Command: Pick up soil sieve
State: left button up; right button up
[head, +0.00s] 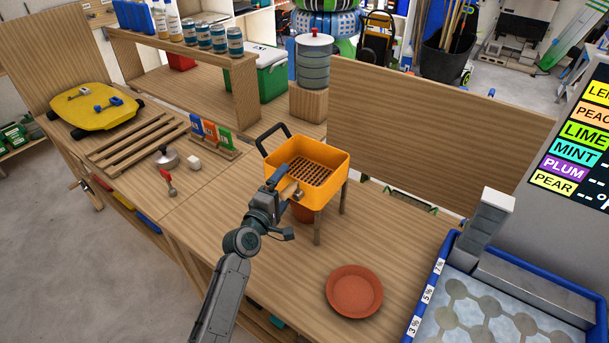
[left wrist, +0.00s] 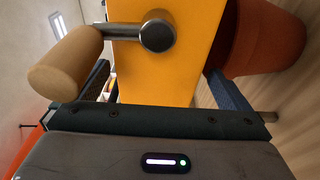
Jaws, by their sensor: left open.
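The soil sieve (head: 325,187) is an orange square tray with a dark slatted bottom and a black loop handle at its back left. It stands on wooden legs above the workbench. A short wooden handle on a metal rod (left wrist: 150,37) sticks out from its near wall and also shows in the head view (head: 291,191). My left gripper (head: 281,193) is open at that near wall, close to this handle. In the left wrist view its fingers lie on either side of the orange wall (left wrist: 155,75), with no visible grip. My right gripper is not in view.
A terracotta pot (head: 303,213) stands under the sieve, and a terracotta saucer (head: 354,291) lies on the bench to the front right. A blue-rimmed tray (head: 436,271) is at the right. A wooden panel (head: 430,125) rises behind. Bench around the saucer is clear.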

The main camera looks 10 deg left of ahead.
pick_arm(q)
jog(key=x, duration=0.3)
jog(key=shift+w, duration=0.15)
jog(key=c, duration=1.5)
jog(key=shift+r, duration=0.2)
jog(key=shift+c, duration=0.7)
